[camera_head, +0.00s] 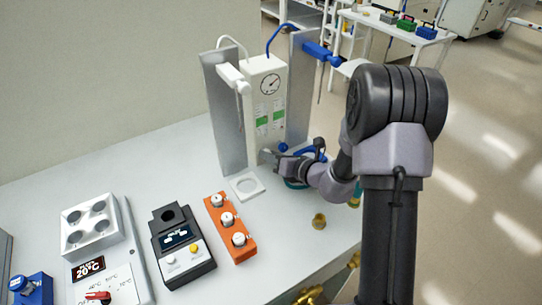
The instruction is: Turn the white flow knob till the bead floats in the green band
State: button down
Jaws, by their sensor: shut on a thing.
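The white flow panel (266,85) stands upright at the back of the bench, with a round gauge and two flow tubes. Each tube has a green band, the left one (262,123) and the right one (278,115). The beads are too small to make out. A blue knob (283,147) sits low at the panel's right. My gripper (268,156) reaches in from the right to the panel's lower front, left of the blue knob. It is shut on what appears to be the white flow knob, which its fingers mostly hide.
Grey plates flank the panel, with a white arm (230,74) and a blue arm (320,52) sticking out. A white square ring (247,186), an orange block (230,227) with white knobs, a black device (183,245) and a brass piece (319,221) are on the bench.

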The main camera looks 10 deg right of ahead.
jog(key=n+h+b, duration=0.2)
jog(key=b, duration=0.1)
jog(key=shift+a+f+n, duration=0.1)
jog(key=shift+a+n, duration=0.1)
jog(key=shift+n, duration=0.2)
jog(key=n+t+h+b, duration=0.1)
jog(key=n+b, duration=0.1)
jog(key=b, duration=0.1)
jog(key=shift+s+a+h+b, duration=0.1)
jog(key=shift+h+b, duration=0.2)
jog(key=shift+b, duration=0.05)
jog(key=shift+n, duration=0.3)
jog(key=c, duration=1.1)
grip_release()
jog(key=shift+c, duration=0.2)
